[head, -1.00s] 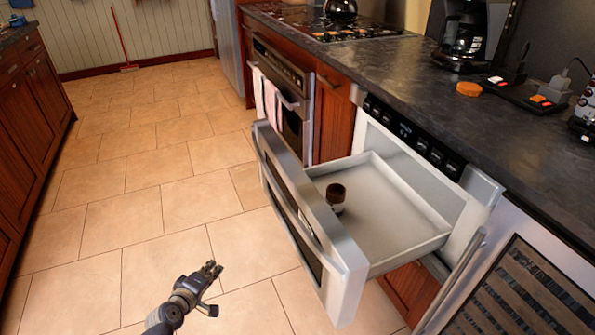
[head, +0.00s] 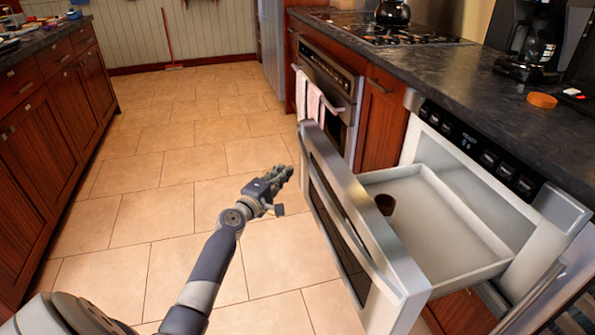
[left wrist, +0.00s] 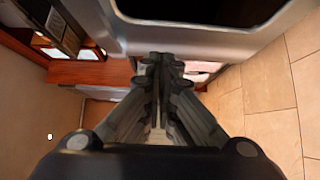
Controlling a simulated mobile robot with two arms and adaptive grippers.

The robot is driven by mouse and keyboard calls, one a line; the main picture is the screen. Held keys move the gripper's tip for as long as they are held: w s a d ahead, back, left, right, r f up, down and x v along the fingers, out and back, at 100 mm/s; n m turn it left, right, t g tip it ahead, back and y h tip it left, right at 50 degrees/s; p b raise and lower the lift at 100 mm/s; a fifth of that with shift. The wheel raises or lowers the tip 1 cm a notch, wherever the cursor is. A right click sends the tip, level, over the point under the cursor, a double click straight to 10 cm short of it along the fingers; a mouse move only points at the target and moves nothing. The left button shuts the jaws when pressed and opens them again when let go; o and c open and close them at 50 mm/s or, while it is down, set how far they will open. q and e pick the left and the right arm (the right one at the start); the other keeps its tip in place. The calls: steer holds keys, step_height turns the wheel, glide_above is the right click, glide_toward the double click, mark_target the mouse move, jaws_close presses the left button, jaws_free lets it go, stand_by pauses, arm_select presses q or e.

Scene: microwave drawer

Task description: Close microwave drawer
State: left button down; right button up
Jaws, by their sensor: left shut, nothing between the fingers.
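The microwave drawer (head: 435,220) stands pulled out from the counter in the head view, its inside showing. Its steel front panel (head: 372,225) with a dark window faces left, toward the aisle. A small dark brown cup-like item (head: 385,204) stands in the drawer near the front. My left gripper (head: 286,175) is shut and empty, just left of the far end of the drawer front. In the left wrist view the shut fingers (left wrist: 160,62) point at the steel front panel (left wrist: 190,40); whether they touch it I cannot tell. My right gripper is not in view.
An oven (head: 328,100) with towels on its handle is beyond the drawer. The dark counter (head: 480,85) runs above, with a kettle (head: 392,12) and coffee maker (head: 530,45). Wooden cabinets (head: 60,110) line the left. The tiled floor (head: 185,160) between is clear.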

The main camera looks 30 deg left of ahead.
arm_select(q)
steer(key=shift+w+d, duration=0.65)
steer(key=shift+w, duration=0.35)
steer(key=shift+w+d, duration=0.6)
steer(key=shift+w, duration=0.4)
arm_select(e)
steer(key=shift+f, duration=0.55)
